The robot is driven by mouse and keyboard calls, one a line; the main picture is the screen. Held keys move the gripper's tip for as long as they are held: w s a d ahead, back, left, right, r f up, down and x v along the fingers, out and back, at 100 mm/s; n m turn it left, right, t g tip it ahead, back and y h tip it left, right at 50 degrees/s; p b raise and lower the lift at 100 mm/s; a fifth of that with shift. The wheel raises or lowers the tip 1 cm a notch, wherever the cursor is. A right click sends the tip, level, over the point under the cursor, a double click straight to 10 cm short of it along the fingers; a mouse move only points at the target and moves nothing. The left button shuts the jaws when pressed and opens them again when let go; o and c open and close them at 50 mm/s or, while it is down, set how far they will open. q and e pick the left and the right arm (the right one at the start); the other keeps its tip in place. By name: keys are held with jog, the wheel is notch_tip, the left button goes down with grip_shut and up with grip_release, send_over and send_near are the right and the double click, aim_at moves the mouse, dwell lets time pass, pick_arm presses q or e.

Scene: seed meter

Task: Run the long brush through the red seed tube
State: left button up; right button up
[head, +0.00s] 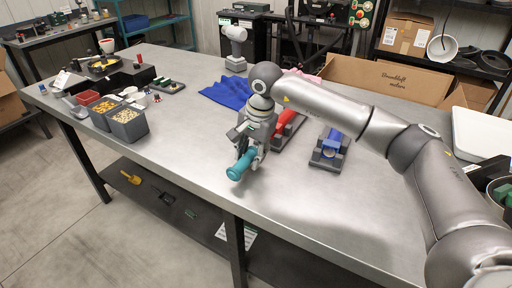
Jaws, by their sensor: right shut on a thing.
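My right gripper (249,146) is above the front middle of the table, pointing down. It is shut on a teal rounded handle (240,166), which looks like that of the long brush. The handle is tilted, with its near end toward the table's front edge; the bristles are hidden or too small to make out. The red seed tube (285,129) lies in a dark grey holder just right of and behind the gripper. The gripper and wrist partly cover it, so its left end cannot be seen clearly. My left gripper is not in view.
A blue part (331,141) sits in a dark holder right of the tube. A blue cloth (228,93) lies behind the gripper. Grey bins (127,126) with seeds and a dark fixture stand at the left. The table (190,136) is bare between the bins and the gripper.

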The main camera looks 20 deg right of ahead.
aim_at(232, 173)
jog(key=s+a, duration=0.1)
jog(key=a, duration=0.1)
jog(key=s+a, duration=0.4)
jog(key=shift+s+a+b, duration=0.15)
jog(key=shift+a+b, duration=0.25)
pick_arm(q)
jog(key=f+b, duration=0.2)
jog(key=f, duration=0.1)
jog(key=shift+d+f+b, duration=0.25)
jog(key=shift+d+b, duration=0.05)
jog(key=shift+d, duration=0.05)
pick_arm(e)
jog(key=s+a, duration=0.9)
jog(key=a, duration=0.3)
jog(key=shift+s, duration=0.15)
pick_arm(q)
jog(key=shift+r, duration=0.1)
pick_arm(e)
jog(key=shift+a+r, duration=0.1)
jog(key=shift+a, duration=0.05)
pick_arm(q)
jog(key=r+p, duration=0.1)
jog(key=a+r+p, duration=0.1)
jog(key=p, duration=0.1)
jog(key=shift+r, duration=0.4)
pick_arm(e)
notch_tip(232, 173, up, 7)
jog(key=s+a, duration=0.2)
jog(key=shift+a, duration=0.2)
